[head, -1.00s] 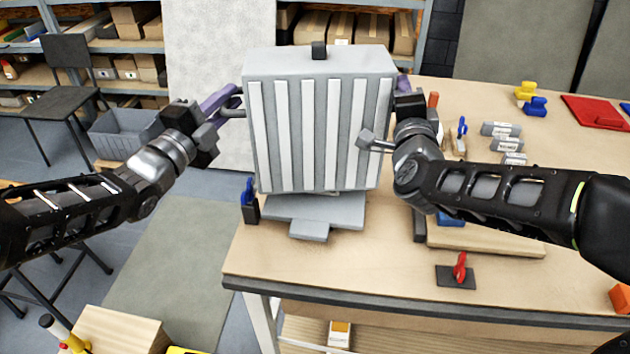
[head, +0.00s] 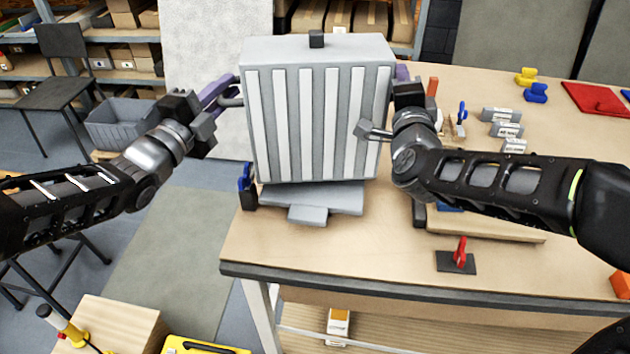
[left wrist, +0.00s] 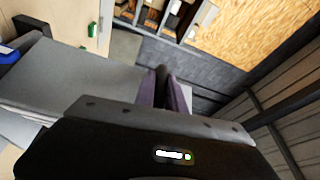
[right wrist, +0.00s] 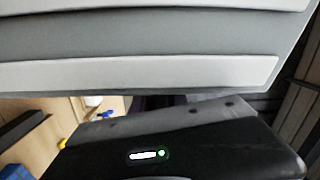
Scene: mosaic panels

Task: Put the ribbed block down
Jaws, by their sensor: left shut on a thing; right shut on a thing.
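The ribbed block (head: 314,120) is a large grey box with pale vertical ribs on its front and a small black knob on top. It is upright, above a grey plate (head: 335,199) with a front tab on the table; I cannot tell whether the two touch. My left gripper (head: 229,97) is shut on the block's left side handle. My right gripper (head: 402,82) is shut at its right side, where the handle is mostly hidden. The block's ribbed face (right wrist: 150,72) fills the top of the right wrist view. The left wrist view shows purple fingers (left wrist: 165,92).
The wooden table (head: 330,250) carries a blue clamp (head: 247,186) close left of the plate, and a red clamp (head: 459,254) and wooden board (head: 490,228) to the right. The table's front strip is mostly clear.

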